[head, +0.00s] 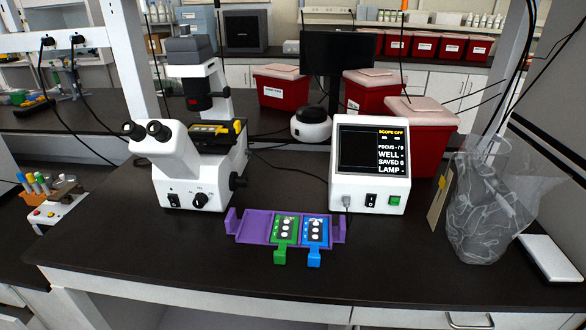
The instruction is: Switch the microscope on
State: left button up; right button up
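A white microscope (180,165) stands on the dark bench left of centre, with twin eyepieces and a black lamp head above. On the lower front of its base are a black rocker switch (173,200) and a round black knob (200,200). To its right stands a white control box (344,190) whose screen (380,150) reads "SCOPE OFF", with lines for focus, well, saved and lamp. The box front has a black rocker switch (371,199) and a green button (395,201). Neither of my grippers is in view.
A purple tray (258,228) holding a green slide (283,232) and a blue slide (315,234) lies in front, between microscope and box. A clear bag (485,205) stands right. Red bins (425,140) stand behind. The front bench strip is mostly clear.

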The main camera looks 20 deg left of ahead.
aim_at(173, 200)
jog(key=k, duration=0.25)
jog(key=u, duration=0.4)
jog(key=i, duration=0.55)
jog(key=u, duration=1.7)
